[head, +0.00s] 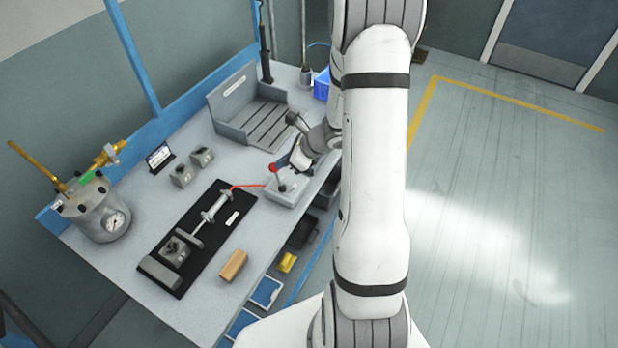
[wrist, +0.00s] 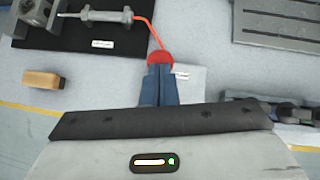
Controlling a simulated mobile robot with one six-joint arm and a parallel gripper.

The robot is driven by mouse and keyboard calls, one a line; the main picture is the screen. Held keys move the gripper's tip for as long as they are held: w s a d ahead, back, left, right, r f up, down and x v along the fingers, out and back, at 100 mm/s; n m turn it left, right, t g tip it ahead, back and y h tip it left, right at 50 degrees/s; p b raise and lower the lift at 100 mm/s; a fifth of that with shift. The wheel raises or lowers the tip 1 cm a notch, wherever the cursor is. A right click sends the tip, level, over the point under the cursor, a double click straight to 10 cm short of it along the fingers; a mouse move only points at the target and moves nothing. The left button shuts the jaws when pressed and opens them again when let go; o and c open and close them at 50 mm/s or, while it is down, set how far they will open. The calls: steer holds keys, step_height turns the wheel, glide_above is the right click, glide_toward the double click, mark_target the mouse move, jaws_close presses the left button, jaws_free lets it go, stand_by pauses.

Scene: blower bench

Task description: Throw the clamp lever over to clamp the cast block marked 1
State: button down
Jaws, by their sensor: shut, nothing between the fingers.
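A lever with a red ball knob (head: 273,168) stands on a light grey box (head: 288,189) at the bench's front edge. My gripper (head: 283,164) is at the knob, from the right. In the wrist view its blue fingers (wrist: 159,84) are shut and empty, their tips at the red knob (wrist: 160,58); I cannot tell whether they touch. A red hose links the box to a grey cylinder (head: 213,207) on a black plate (head: 207,252). A cast block (head: 175,250) sits near the rod's end, before a grey stop (head: 160,272). I cannot read its mark.
Two more cast blocks (head: 181,176) stand behind the plate, beside a small sign (head: 160,157). A wooden block (head: 233,265) lies in front. A pressure pot (head: 97,212) is at left, a slotted grey tray (head: 257,118) at the back.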

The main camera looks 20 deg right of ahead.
steer(key=shift+w+a+b, duration=0.35)
steer(key=shift+w+a, duration=0.05)
steer(key=shift+w, duration=0.2)
steer(key=shift+w+a+b, duration=0.35)
steer(key=shift+w, duration=0.25)
steer(key=shift+w, duration=0.1)
steer(key=shift+s+d+r+p, duration=0.2)
steer(key=shift+d+r+p, duration=0.05)
steer(key=shift+r+p, duration=0.15)
steer(key=s+d+r, duration=0.2)
steer(key=d+r, duration=0.2)
steer(key=r, duration=0.7)
steer(key=shift+r+p, duration=0.2)
steer(key=shift+p, duration=0.2)
